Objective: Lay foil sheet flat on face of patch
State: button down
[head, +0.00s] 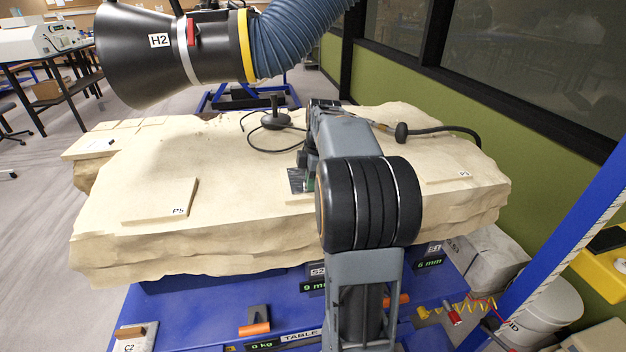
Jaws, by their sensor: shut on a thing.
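My gripper (304,165) is low over the middle of the pale stone slab (240,190), mostly hidden behind my own arm. A small dark grey, shiny piece (296,181) shows at its tip and looks like the foil sheet, held close to the slab face. I cannot tell whether it touches the stone. A raised flat patch marked P5 (160,203) lies at the slab's front left, apart from the gripper. Another patch, with a label that looks like P3 (446,173), lies at the right.
A black extraction hood marked H2 (150,55) with a blue hose (300,35) hangs over the slab's back left. A dark round-based tool (276,118) and black cable (450,130) lie near the back. A blue table (190,305) supports the slab; a blue post (560,255) stands right.

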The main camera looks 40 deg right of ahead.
jog(key=shift+f, duration=0.15)
dwell(0.5)
jog(key=c, duration=1.1)
grip_release()
jog(key=shift+c, duration=0.2)
notch_tip(320, 180, up, 14)
jog(key=d+p, duration=0.1)
jog(key=p, duration=0.1)
jog(key=shift+s+d, duration=0.3)
jog(key=shift+s, duration=0.05)
jog(key=shift+f, duration=0.15)
